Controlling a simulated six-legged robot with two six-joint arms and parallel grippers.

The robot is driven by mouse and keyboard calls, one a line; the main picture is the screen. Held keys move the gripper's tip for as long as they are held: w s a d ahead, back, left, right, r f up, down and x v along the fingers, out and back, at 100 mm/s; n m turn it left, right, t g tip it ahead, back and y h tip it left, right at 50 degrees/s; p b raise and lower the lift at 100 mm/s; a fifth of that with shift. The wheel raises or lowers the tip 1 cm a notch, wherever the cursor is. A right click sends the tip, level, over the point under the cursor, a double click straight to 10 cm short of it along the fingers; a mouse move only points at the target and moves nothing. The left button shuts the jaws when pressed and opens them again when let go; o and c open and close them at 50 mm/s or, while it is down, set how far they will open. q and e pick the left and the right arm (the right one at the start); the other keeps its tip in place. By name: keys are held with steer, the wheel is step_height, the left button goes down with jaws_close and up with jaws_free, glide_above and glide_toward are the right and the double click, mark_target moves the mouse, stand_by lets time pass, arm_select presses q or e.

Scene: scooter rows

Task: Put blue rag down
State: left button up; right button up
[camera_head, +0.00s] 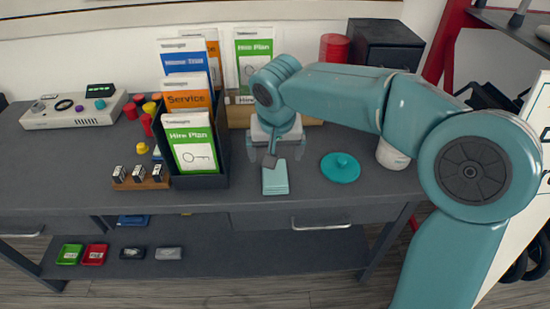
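The blue rag (275,181) is a small, light teal folded cloth near the front middle of the grey workbench. It appears to lie flat on the top, but I cannot tell whether it touches the surface. My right gripper (270,160) comes down from above, its fingertips overlapping the rag's back edge. Its fingers look close together and seen side-on. I cannot tell whether they grip the cloth or only rest by it. My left gripper is out of view.
A dark brochure holder (203,181) stands just left of the rag. A round teal lid (340,168) lies to the right, with a white cup (392,153) beyond it. A wooden block with small stamps (141,182) sits at the left. The workbench's front edge (270,205) is close.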

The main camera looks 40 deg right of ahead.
steer(key=v, duration=0.2)
steer(key=shift+s+r, duration=0.1)
steer(key=shift+r, duration=0.3)
steer(key=shift+s, duration=0.1)
